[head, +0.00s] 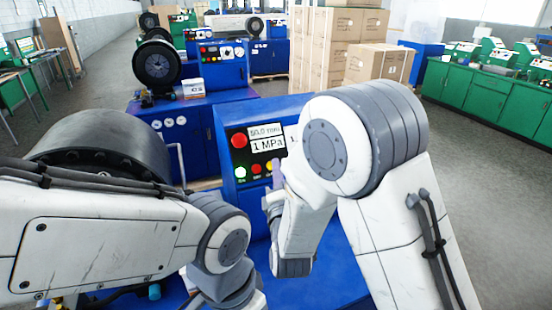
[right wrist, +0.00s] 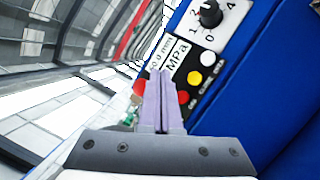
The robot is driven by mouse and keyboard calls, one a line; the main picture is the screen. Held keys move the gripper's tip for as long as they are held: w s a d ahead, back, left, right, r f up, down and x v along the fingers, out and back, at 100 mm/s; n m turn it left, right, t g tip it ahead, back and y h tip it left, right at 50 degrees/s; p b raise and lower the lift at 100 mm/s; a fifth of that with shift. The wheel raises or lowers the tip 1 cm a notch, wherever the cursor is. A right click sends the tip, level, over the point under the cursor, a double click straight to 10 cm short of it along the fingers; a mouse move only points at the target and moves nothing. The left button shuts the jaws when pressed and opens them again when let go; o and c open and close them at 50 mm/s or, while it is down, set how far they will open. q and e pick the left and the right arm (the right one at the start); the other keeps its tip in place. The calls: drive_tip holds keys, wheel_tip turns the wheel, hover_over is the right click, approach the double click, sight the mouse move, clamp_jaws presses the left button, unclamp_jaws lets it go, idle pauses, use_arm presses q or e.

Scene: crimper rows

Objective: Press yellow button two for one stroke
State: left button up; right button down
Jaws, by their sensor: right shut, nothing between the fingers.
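The control panel (head: 258,155) is on the blue crimping machine in front of me, with a display reading 50.0 mm and 1 MPa. In the right wrist view, a yellow button (right wrist: 195,78) sits in a row between a white button (right wrist: 208,58) and a red one (right wrist: 183,97). My right gripper (right wrist: 162,75) is shut and empty, its lilac fingertips pointing at the panel, left of the yellow button in that view. In the head view the right gripper (head: 277,178) partly covers the panel's right part. I cannot tell whether it touches. My left gripper is out of view.
A large red button (head: 239,141) is at the panel's upper left, and a black dial (right wrist: 210,14) is on the panel's plate. My left arm crosses the lower left, before a big black drum (head: 105,135). Cardboard boxes (head: 338,45) and green benches (head: 490,95) stand behind.

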sight(271, 166)
drive_tip(key=w+f+b, duration=0.3)
drive_tip(key=w+f, duration=0.1)
drive_tip(key=w, duration=0.3)
drive_tip(key=shift+a+f, duration=0.35)
drive_tip(key=shift+f, duration=0.05)
idle(0.7)
